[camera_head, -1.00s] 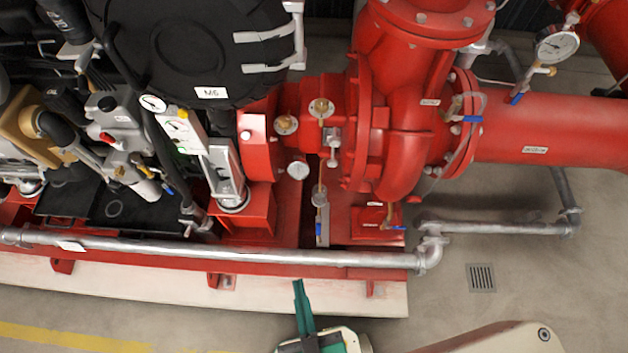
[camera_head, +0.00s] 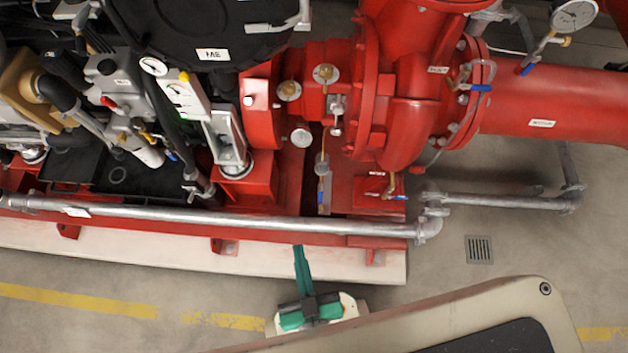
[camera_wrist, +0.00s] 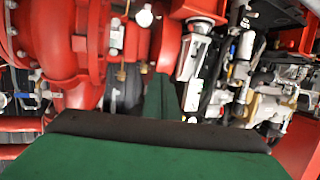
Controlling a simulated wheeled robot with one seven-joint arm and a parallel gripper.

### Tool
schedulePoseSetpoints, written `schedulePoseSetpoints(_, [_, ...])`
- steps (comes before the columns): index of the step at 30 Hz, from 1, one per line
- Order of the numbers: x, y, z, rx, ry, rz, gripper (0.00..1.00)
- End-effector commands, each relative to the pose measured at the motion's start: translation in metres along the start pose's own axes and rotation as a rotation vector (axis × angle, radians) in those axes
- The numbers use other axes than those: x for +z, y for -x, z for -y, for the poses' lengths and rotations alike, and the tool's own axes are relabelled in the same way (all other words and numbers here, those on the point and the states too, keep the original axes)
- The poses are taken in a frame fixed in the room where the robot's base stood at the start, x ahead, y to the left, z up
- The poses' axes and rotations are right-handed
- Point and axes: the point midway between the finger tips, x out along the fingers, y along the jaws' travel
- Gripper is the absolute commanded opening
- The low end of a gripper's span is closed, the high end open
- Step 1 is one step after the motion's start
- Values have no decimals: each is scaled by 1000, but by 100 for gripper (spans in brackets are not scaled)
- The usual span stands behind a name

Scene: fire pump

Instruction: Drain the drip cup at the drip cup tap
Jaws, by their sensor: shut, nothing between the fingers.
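My gripper (camera_head: 299,250) has green fingers, shut with nothing between them, pointing toward the pump skid from the front. In the head view its tip overlaps the plinth's front edge, below the grey pipe. Its fingers fill the lower middle of the wrist view (camera_wrist: 160,96). A small cup-like fitting (camera_head: 322,165) sits on a thin brass line below the shaft, with a blue-handled tap (camera_head: 321,197) under it. Another blue-handled brass tap (camera_head: 396,196) is at a small labelled red box (camera_head: 370,186). I cannot tell which is the drip cup tap. My gripper touches neither.
A long grey pipe (camera_head: 270,224) runs across the skid front, between my gripper and the taps. The red pump casing (camera_head: 410,125) stands above right. The pale plinth (camera_head: 180,262) edges the skid. Floor with a drain grate (camera_head: 479,249) is clear at right.

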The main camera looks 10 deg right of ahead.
Motion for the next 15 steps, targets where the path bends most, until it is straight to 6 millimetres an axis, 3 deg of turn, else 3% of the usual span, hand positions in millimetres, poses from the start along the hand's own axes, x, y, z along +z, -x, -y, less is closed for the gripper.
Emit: schedulePoseSetpoints(15, [115, -78, 23, -32, -16, 286, 0])
